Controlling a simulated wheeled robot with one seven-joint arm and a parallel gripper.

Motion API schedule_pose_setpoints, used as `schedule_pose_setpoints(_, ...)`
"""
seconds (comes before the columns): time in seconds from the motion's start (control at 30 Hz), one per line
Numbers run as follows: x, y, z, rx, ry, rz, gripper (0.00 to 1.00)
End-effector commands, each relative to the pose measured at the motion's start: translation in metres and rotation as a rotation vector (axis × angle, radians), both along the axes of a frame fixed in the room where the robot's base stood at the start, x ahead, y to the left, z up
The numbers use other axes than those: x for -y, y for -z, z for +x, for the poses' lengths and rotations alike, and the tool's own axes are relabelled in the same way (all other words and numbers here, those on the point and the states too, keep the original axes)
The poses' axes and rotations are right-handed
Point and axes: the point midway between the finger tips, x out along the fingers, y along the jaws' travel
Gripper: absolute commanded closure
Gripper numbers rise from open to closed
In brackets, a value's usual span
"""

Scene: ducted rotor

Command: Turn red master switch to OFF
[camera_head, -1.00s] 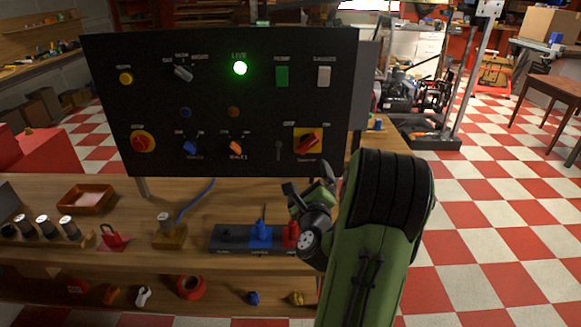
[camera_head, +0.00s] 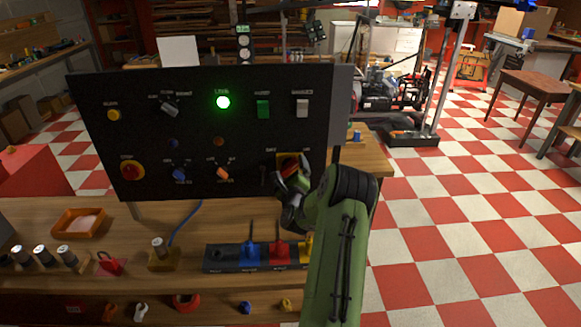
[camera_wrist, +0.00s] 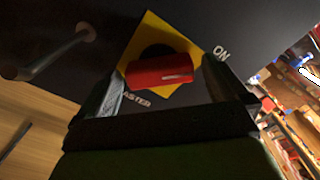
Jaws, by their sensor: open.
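The red master switch (camera_wrist: 160,70) is a red handle on a yellow square plate (camera_wrist: 150,30) on the black panel. In the head view my gripper (camera_head: 291,187) is at the panel's lower right and covers most of the switch (camera_head: 291,164).
The black panel (camera_head: 140,135) carries a lit green lamp (camera_head: 222,102), a red stop button (camera_head: 131,170) and several knobs. A thin lever (camera_wrist: 60,52) sticks out left of the switch. The wooden bench (camera_head: 130,235) below holds a dark block (camera_head: 222,262) with coloured pieces.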

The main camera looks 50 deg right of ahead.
Motion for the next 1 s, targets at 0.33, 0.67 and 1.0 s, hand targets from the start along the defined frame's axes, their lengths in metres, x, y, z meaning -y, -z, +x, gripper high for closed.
schedule_pose_setpoints(0.33, 0.0005, 0.0008, 0.0009, 0.0, -0.001, 0.001, 0.17)
schedule_pose_setpoints(0.67, 0.0003, 0.0007, 0.0008, -0.002, -0.001, -0.001, 0.52)
schedule_pose_setpoints(1.0, -0.0001, 0.0013, 0.0014, -0.082, -0.002, -0.071, 0.52)
